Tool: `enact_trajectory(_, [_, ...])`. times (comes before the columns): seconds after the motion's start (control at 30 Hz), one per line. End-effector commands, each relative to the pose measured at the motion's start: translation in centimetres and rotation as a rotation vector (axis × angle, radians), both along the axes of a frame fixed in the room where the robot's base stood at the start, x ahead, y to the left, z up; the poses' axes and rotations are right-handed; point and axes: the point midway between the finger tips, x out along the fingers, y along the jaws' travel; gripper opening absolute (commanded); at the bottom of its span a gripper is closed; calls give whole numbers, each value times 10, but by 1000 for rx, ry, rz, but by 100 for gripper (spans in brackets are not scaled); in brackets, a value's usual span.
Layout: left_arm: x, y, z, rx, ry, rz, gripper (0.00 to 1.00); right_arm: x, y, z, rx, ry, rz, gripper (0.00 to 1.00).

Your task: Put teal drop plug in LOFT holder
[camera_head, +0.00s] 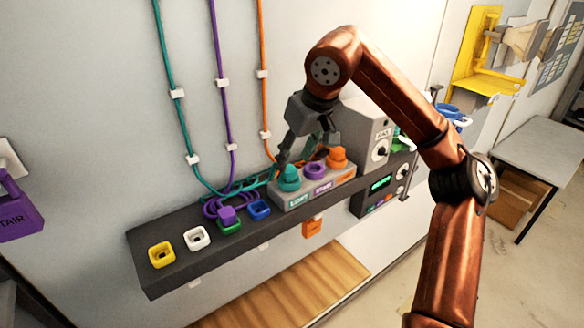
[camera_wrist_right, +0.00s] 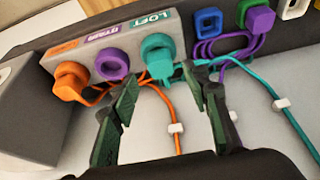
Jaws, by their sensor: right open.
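The teal drop plug (camera_head: 289,176) sits at the teal LOFT holder (camera_wrist_right: 147,43) on the grey block, above the LOFT label. In the right wrist view the teal plug (camera_wrist_right: 160,66) shows at the holder's ring, with a teal cord running off to the right. How deep it is seated I cannot tell. My right gripper (camera_head: 305,152) is open, just behind and above the teal plug. In the right wrist view its two fingers (camera_wrist_right: 170,97) are spread apart with nothing between them. My left gripper is not in view.
The purple holder (camera_head: 315,169) is empty; an orange plug (camera_head: 337,156) is in the holder beside it. A purple plug (camera_head: 227,215) sits at the green socket. Blue (camera_head: 260,209), white (camera_head: 197,238) and yellow (camera_head: 161,255) sockets line the dark shelf (camera_head: 145,274). A grey call box (camera_head: 366,125) stands to the right.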

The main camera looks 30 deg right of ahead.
Motion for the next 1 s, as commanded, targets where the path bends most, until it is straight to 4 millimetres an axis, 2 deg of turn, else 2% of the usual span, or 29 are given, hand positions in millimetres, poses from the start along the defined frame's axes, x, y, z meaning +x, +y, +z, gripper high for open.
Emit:
enact_trajectory(0.1, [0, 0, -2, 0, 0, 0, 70, -10, 0, 27, 1, -4, 1, 43])
enact_trajectory(0.2, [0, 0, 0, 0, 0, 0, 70, -18, -1, 46, 1, -4, 1, 43])
enact_trajectory(0.4, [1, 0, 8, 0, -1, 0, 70, -27, -2, 67, -1, -1, 1, 43])
enact_trajectory(1.0, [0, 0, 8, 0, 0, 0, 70, -29, -2, 71, 0, 1, 1, 43])
